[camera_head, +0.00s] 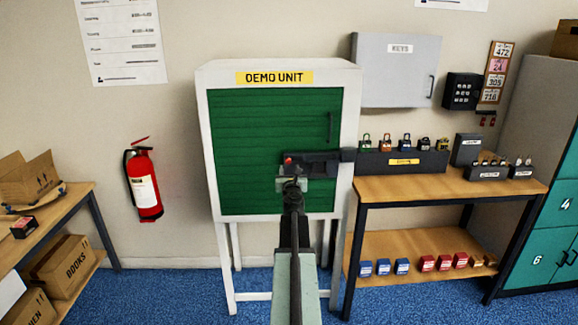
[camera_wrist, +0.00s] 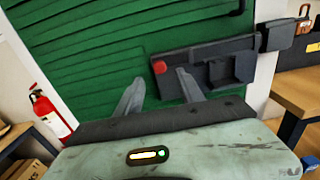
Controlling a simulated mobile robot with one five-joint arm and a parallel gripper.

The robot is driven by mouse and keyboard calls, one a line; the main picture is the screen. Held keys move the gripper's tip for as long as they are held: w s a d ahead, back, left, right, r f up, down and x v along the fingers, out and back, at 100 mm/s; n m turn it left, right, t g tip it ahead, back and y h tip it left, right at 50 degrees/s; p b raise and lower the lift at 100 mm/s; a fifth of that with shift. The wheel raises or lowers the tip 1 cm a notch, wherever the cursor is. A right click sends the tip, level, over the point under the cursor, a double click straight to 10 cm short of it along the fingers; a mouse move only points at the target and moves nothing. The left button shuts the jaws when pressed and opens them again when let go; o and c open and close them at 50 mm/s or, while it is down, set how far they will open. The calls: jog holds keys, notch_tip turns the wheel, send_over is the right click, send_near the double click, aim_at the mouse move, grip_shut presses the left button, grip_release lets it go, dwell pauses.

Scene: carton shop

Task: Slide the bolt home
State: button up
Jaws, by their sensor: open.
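The demo unit (camera_head: 265,77) is a white-framed cabinet with a shut green slatted door (camera_head: 250,130). A dark bolt (camera_head: 318,163) lies level on the door's lower right; it also shows in the wrist view (camera_wrist: 200,57). Its red knob (camera_head: 288,160) is at the left end, also seen in the wrist view (camera_wrist: 159,67). A dark keeper block (camera_head: 347,155) sits on the right frame post; I cannot tell whether the bar enters it. My gripper (camera_wrist: 160,78) is open and empty. In the wrist view its fingertips lie on either side of the knob; contact is not clear.
A black handle (camera_head: 331,127) is above the bolt. A wooden bench (camera_head: 450,188) with padlocks stands close on the right. A fire extinguisher (camera_head: 145,183) hangs on the wall at left. A bench with cartons (camera_head: 60,268) is further left. Blue floor lies between.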

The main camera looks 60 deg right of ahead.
aim_at(288, 162)
jog(key=x, duration=0.6)
jog(key=shift+w, duration=0.15)
jog(key=shift+c, duration=0.4)
grip_shut()
jog(key=shift+a, duration=0.1)
dwell(0.6)
